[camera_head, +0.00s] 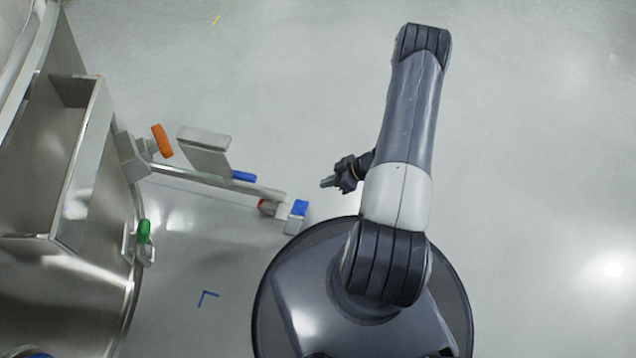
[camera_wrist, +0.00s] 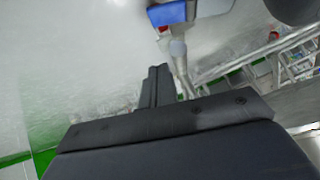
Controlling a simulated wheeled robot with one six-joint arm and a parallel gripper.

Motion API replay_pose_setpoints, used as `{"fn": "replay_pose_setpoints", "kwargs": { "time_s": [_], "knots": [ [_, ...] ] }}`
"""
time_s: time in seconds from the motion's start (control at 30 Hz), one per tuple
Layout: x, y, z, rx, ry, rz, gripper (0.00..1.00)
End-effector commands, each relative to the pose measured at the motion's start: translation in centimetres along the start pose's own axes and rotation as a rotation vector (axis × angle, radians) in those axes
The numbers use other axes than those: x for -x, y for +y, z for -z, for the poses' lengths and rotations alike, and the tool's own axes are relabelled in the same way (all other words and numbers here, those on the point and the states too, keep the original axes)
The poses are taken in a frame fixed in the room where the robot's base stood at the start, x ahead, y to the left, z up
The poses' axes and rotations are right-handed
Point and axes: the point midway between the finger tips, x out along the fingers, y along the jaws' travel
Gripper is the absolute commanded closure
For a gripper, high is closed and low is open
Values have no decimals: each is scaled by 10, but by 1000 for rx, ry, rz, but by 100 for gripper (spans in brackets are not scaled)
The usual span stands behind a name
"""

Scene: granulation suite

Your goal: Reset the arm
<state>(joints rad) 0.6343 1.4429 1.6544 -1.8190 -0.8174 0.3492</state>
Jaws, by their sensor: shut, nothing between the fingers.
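My gripper (camera_head: 328,182) shows in the head view as a small dark shape left of my grey arm, partly hidden by the arm. It points left over open floor, apart from the fixture beside it. In the wrist view my gripper (camera_wrist: 158,72) has its dark fingers together at the centre, with nothing between them. My arm reaches up the head view from my round base.
A steel vessel (camera_head: 100,130) stands at the left. A pipe (camera_head: 220,185) runs from it toward my gripper, with an orange handle (camera_head: 162,141), a grey box (camera_head: 204,139) and a blue block (camera_head: 299,208). A green handle (camera_head: 144,231) is lower. Floor at right is clear.

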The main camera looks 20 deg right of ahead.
Motion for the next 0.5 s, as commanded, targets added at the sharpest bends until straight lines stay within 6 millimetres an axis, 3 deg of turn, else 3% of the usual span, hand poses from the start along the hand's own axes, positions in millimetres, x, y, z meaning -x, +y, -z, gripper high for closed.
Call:
{"fn": "replay_pose_setpoints", "kwargs": {
  "time_s": [0.13,0.5],
  "knots": [
    [8,0,0,0,0,0,100],
    [6,0,-1,1,-1,1,100]
  ]
}}
